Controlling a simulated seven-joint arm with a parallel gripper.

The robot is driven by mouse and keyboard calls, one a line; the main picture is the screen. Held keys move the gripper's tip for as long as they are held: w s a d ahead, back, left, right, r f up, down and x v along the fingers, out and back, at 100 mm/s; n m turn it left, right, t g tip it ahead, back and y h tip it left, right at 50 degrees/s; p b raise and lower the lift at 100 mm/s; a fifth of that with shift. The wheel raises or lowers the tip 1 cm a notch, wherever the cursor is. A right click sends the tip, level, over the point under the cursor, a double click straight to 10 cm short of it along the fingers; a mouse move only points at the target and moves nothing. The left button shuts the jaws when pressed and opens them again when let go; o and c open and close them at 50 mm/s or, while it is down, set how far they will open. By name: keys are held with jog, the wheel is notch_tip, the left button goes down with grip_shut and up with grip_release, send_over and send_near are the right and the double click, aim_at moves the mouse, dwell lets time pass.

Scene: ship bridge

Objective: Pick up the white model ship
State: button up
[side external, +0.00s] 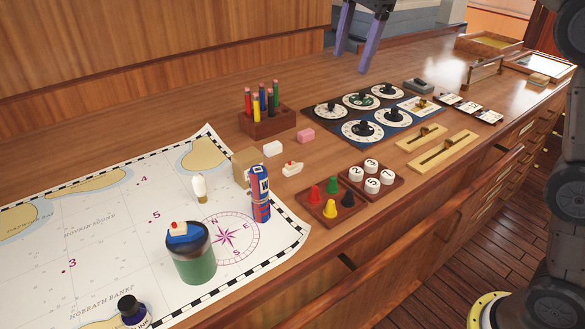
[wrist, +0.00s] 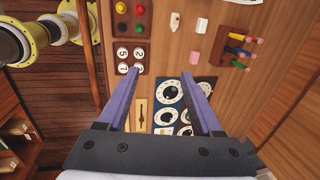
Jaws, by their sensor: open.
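The white model ship (side external: 292,169) is small, with an orange-red detail on top. It sits on the wooden desk between the white block and the tray of coloured pegs. In the wrist view the ship (wrist: 175,21) shows near the top edge, beyond my fingertips. My gripper (side external: 355,52) is open and empty, high above the far part of the desk near the dials. In the wrist view my gripper (wrist: 160,75) has its purple fingers spread, well short of the ship. Another small boat (side external: 182,232), blue with white and red, rests on top of a green cup.
Near the ship are a white block (side external: 272,148), a pink block (side external: 306,135), a cardboard box (side external: 244,166), a peg tray (side external: 331,204) and a tall blue-red can (side external: 260,194). A pencil holder (side external: 268,123) stands behind. Dial panels (side external: 362,114) lie to the right.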

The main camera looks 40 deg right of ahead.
jog(key=w+a+f+g, duration=0.1)
jog(key=w+a+f, duration=0.2)
jog(key=w+f, duration=0.45)
jog(key=g, duration=0.1)
send_over(292, 163)
jog(key=f, duration=1.5)
jog(key=shift+d+f, duration=0.25)
jog(key=shift+d, duration=0.05)
jog(key=shift+a+f, duration=0.15)
jog(key=shift+f, duration=1.15)
jog(key=shift+a+f, duration=0.15)
jog(key=shift+f, duration=1.15)
grip_shut()
